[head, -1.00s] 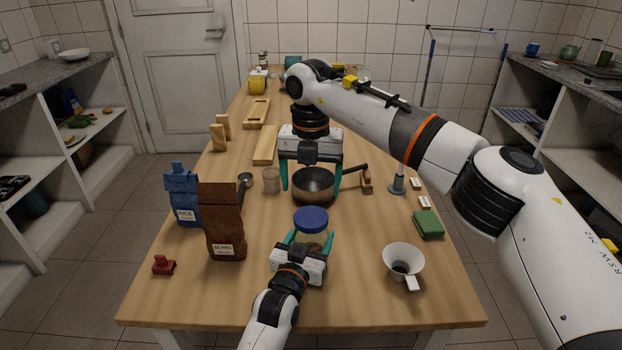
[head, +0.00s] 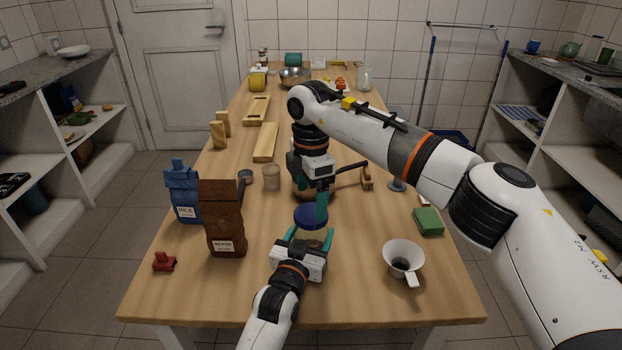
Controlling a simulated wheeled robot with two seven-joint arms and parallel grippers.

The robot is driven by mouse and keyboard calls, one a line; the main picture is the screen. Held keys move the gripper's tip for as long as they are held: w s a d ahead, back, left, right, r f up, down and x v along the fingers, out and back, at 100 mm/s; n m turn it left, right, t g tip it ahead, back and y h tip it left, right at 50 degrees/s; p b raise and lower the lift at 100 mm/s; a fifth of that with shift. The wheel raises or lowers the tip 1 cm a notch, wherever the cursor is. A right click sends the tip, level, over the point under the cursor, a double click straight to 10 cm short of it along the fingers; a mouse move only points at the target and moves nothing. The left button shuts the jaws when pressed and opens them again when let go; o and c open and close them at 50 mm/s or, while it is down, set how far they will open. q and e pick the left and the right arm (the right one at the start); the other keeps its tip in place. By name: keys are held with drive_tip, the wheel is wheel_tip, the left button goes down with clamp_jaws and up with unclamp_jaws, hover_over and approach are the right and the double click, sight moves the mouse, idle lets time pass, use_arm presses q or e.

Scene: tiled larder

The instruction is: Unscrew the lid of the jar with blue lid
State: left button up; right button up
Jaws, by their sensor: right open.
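The jar with blue lid stands upright near the front middle of the table; its clear body (head: 313,240) shows below the blue lid (head: 310,217). My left gripper (head: 310,238) comes from the front, its teal fingers on either side of the jar body, seemingly closed on it. My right gripper (head: 320,208) points down from above, open, turned so its fingers line up nearly along my view. Its near teal finger overlaps the lid in the picture; the far finger is mostly hidden. I cannot tell whether the finger touches the lid.
A dark pan (head: 350,173) stands just behind the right gripper, partly hidden. A brown beans bag (head: 222,220) and a blue rice bag (head: 184,192) stand left. A white funnel (head: 403,257) and green sponge (head: 428,221) lie right. The front left table is mostly clear.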

sight(311, 213)
drive_tip(key=shift+f, duration=2)
drive_tip(key=shift+c, duration=0.5)
